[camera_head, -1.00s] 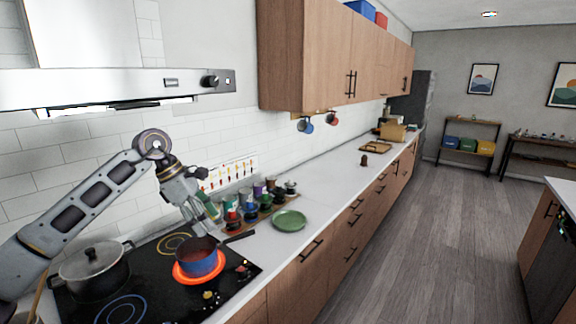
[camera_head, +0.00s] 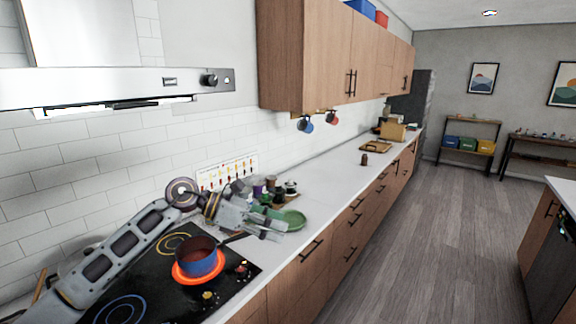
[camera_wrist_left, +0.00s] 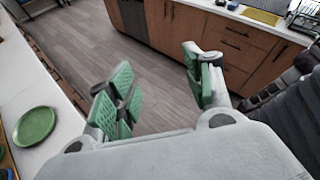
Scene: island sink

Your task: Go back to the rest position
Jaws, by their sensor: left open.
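My left gripper (camera_head: 277,225) is above the counter in the head view, right of the stove and partly in front of the green plate. In the left wrist view its green-padded fingers (camera_wrist_left: 160,98) are spread apart with nothing between them, and the floor shows beyond. My left arm reaches across the stove from the lower left. My right gripper is in neither view.
A blue pot (camera_head: 199,259) stands on a glowing red burner of the black stove (camera_head: 150,290). The green plate (camera_wrist_left: 35,126) lies on the counter (camera_head: 325,185). Cups and jars (camera_head: 268,192) stand behind the gripper. The counter farther right is mostly clear.

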